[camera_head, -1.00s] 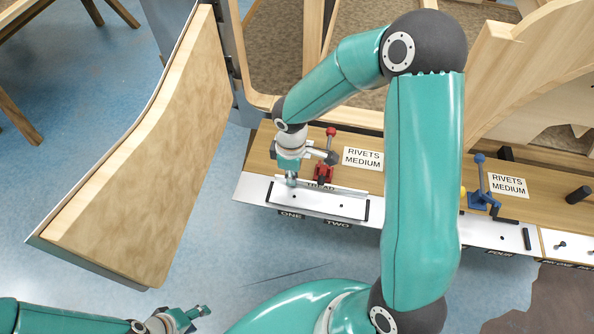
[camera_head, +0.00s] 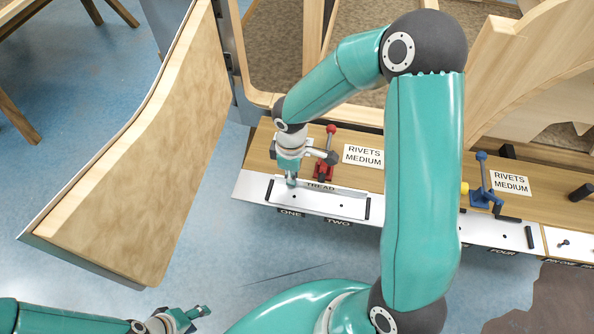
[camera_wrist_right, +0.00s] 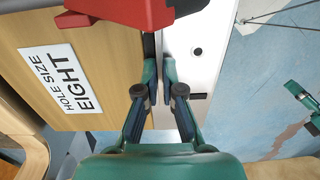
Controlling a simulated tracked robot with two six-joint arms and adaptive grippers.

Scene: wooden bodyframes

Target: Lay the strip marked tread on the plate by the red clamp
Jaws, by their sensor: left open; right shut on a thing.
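The red clamp (camera_head: 324,169) stands on the wooden bench edge, and also shows in the right wrist view (camera_wrist_right: 120,14). In front of it lies the white plate (camera_head: 315,204), with black stops at its ends. My left gripper (camera_head: 200,312) is open and empty, low at left.
A blue clamp (camera_head: 484,182) stands further right along the bench. RIVETS MEDIUM cards (camera_head: 363,156) lie on the wood. A large wooden panel (camera_head: 145,150) stands at the left. My right arm hides part of the bench. The blue floor in front is clear.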

